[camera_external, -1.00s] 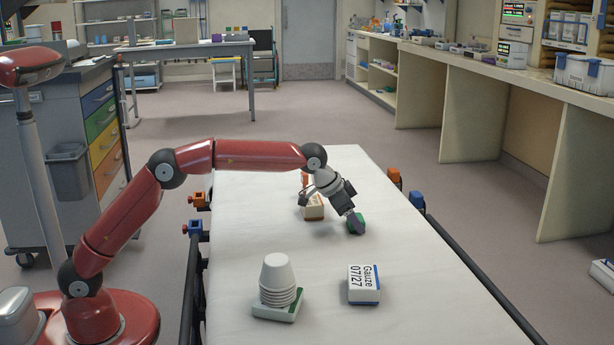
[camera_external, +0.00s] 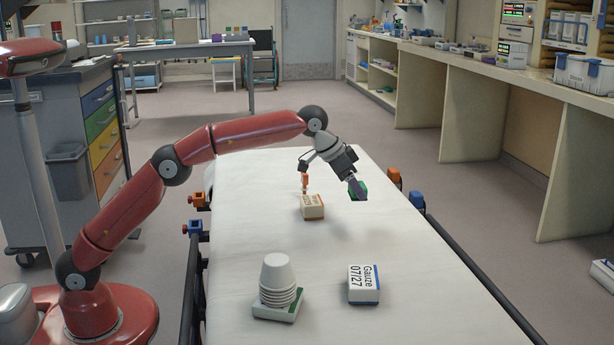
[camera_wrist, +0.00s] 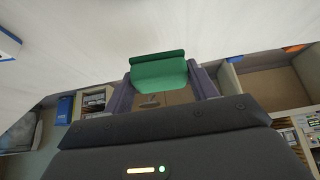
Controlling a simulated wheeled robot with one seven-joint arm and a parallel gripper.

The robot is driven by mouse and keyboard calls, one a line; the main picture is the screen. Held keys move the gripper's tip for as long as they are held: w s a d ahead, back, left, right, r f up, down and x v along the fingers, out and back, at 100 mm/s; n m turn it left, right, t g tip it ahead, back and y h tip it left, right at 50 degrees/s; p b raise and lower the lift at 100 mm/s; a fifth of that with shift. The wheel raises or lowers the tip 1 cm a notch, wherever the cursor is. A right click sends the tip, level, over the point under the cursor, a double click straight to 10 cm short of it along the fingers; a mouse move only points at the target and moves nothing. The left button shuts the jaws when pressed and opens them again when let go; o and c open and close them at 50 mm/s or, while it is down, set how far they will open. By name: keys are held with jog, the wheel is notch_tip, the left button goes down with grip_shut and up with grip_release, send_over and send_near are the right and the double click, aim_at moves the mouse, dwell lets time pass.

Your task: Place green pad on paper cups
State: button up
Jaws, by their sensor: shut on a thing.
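The green pad (camera_external: 362,188) is held between the fingertips of my gripper (camera_external: 356,190), raised above the far right part of the white stretcher top. In the wrist view the green pad (camera_wrist: 158,72) sits between the two purple-grey fingers of my gripper (camera_wrist: 160,92). The paper cups (camera_external: 278,275) stand as an upside-down nested stack on a white and green base (camera_external: 279,311) at the near left of the stretcher. The stack is well apart from my gripper, nearer the camera. Nothing lies on its top.
A box marked Gauze (camera_external: 363,284) lies right of the cups. A tan and white block (camera_external: 312,207) and a small orange item (camera_external: 305,181) are left of my gripper. The stretcher middle (camera_external: 310,245) is clear. Orange clamps (camera_external: 394,177) sit along the edge.

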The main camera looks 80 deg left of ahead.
jog(key=shift+s+d+r, duration=0.1)
jog(key=shift+d+r, duration=0.15)
jog(key=shift+r, duration=0.25)
jog(key=s+d+r+m, duration=0.1)
jog(key=s+d+r, duration=0.3)
jog(key=d+r, duration=0.5)
notch_tip(320, 180, up, 12)
jog(key=m+h, duration=0.2)
jog(key=m, duration=0.1)
send_over(283, 260)
jog(key=s, duration=0.2)
jog(key=shift+a+f, duration=0.25)
jog(key=shift+a, duration=0.05)
notch_tip(283, 260, down, 19)
jog(key=b, duration=0.7)
jog(key=shift+c, duration=0.2)
jog(key=o, duration=1)
jog(key=shift+f, duration=0.1)
